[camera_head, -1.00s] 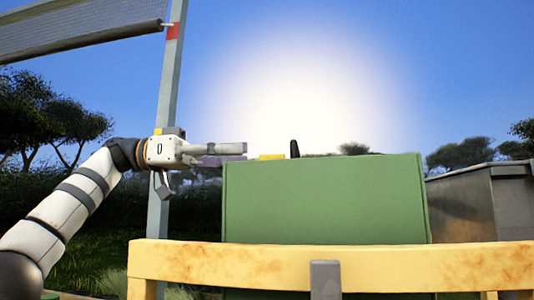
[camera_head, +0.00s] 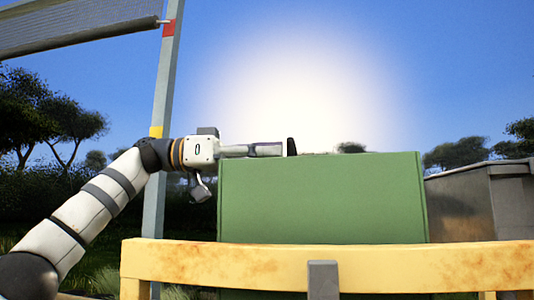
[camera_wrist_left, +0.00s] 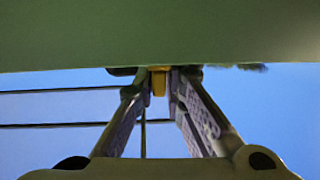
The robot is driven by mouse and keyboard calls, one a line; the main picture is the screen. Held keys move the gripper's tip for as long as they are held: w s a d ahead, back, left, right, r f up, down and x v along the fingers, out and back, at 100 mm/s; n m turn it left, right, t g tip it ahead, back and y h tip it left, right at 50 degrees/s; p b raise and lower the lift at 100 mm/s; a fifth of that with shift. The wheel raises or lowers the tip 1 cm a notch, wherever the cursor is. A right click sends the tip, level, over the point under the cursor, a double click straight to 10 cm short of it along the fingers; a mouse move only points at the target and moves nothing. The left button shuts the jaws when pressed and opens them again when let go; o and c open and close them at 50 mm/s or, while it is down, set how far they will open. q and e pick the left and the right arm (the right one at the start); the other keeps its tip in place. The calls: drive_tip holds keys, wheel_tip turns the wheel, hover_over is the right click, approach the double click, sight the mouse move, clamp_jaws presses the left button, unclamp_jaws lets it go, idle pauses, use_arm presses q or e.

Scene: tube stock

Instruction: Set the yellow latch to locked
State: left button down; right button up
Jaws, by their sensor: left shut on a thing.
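The yellow latch (camera_wrist_left: 158,83) shows as a small yellow piece between my left fingertips in the left wrist view, at the edge of a green surface. My left gripper (camera_head: 283,149) is shut on it, and its fingertips also show in the left wrist view (camera_wrist_left: 159,78). In the head view the gripper lies level along the top left of the green box (camera_head: 322,200), and its fingers hide the latch. I cannot tell the latch's setting. My right gripper is not in view.
A worn yellow rail (camera_head: 220,258) with a grey bracket (camera_head: 324,278) runs across in front of the green box. A grey metal bin (camera_head: 470,205) stands at the right. A grey post (camera_head: 164,100) rises behind my left arm.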

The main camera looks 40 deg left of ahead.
use_arm(q)
drive_tip(key=shift+m+g+h, duration=0.4)
drive_tip(key=shift+m+g, duration=0.1)
drive_tip(key=shift+g, duration=0.2)
drive_tip(key=c, duration=1.7)
unclamp_jaws()
drive_tip(key=shift+s+d, duration=0.1)
drive_tip(key=shift+s, duration=0.05)
drive_tip(key=v, duration=0.7)
drive_tip(key=shift+s+a, duration=0.1)
drive_tip(key=shift+a, duration=0.15)
drive_tip(key=shift+f, duration=0.1)
